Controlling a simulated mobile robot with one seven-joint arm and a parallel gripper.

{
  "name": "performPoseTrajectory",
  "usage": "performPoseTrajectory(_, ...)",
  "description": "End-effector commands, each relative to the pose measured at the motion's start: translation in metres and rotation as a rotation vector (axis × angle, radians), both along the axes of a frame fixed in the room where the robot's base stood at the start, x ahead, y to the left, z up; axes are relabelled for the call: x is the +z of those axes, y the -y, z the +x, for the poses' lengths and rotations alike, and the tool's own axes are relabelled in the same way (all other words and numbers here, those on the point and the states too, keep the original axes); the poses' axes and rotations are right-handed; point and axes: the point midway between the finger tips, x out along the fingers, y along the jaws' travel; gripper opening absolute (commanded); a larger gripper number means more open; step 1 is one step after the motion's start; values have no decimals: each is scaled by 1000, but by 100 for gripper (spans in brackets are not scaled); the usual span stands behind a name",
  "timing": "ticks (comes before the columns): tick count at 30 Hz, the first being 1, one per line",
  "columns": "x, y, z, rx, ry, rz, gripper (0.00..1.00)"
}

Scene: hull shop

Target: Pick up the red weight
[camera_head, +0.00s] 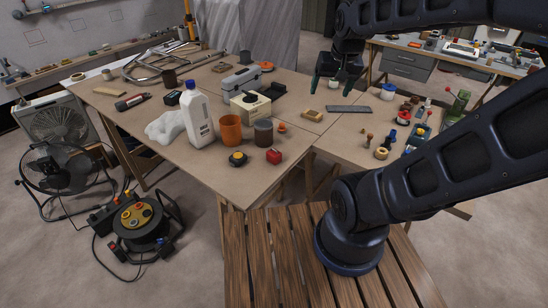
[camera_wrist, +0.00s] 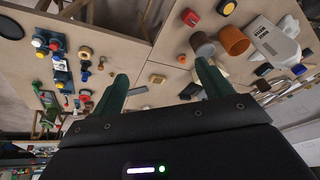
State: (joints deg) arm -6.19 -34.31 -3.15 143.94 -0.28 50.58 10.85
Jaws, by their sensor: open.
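The red weight (camera_head: 274,156) is a small red block near the front edge of the wooden table, in front of a dark brown cup (camera_head: 263,133). In the wrist view the red weight (camera_wrist: 190,17) shows near the top, right of centre. My gripper (camera_head: 331,86) is raised above the back part of the table, behind and to the right of the weight and well apart from it. In the wrist view its two green fingers (camera_wrist: 162,72) are spread, with nothing held between them.
An orange cup (camera_head: 231,130), a white bottle (camera_head: 198,115) and a black-and-yellow round item (camera_head: 238,158) stand left of the weight. A small orange piece (camera_head: 282,127) lies behind it. Several small items crowd the right-hand table. Bare tabletop (camera_head: 305,140) lies right of the weight.

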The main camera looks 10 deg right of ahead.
Motion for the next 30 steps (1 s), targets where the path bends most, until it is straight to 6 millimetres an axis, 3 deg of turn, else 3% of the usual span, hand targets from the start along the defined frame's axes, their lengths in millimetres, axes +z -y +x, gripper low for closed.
performPoseTrajectory(15, -77, -47, 87, -261, -148, 98, 78)
performPoseTrajectory(30, -177, -104, 140, -533, -231, 78, 78)
